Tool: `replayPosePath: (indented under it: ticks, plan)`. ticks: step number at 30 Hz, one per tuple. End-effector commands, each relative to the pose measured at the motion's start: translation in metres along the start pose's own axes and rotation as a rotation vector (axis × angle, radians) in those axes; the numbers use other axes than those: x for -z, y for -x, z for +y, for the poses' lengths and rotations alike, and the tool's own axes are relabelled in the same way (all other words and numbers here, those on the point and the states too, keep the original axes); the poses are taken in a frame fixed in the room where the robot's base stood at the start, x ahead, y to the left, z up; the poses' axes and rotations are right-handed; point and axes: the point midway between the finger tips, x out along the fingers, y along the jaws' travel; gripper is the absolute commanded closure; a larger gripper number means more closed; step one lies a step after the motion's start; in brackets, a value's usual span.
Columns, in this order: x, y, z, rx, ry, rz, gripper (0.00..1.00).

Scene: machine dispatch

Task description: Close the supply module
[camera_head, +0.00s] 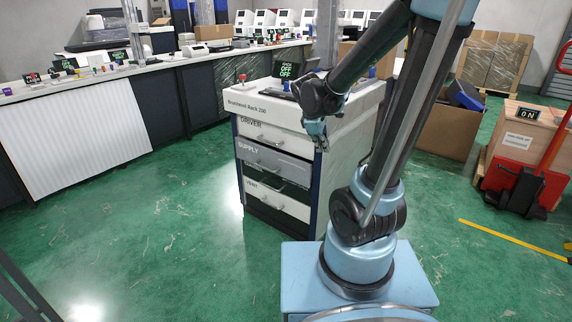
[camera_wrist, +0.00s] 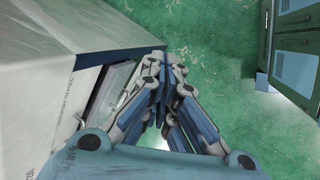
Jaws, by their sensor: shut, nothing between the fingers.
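The rack (camera_head: 258,105) labelled "Brushless Rack 200" stands left of my arm, with stacked modules in its front. The grey SUPPLY module (camera_head: 268,160) sits below the white DRIVER module (camera_head: 262,136). Its front has a handle, and I cannot tell exactly how far it stands out. A dark gap lies under it, above the white VENT module (camera_head: 275,199). My gripper (camera_head: 318,140) is shut and empty by the upper right front corner of the rack. In the wrist view the shut fingertips (camera_wrist: 165,62) point past the rack's front edge, with the grey module front (camera_wrist: 113,88) to their left.
A long counter (camera_head: 165,68) runs behind. A cardboard box (camera_head: 445,130) and a red pallet jack (camera_head: 520,184) are at the right. The green floor left of the rack is clear.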

Motion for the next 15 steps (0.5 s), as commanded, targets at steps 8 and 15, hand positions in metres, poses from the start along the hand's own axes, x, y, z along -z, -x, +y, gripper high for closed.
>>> replayPosePath:
  ticks: [8, 15]
  plan:
    - [0.063, -0.021, 0.030, -0.075, 0.319, -0.049, 1.00]
    - [0.121, -0.043, 0.044, -0.138, 0.590, -0.105, 1.00]
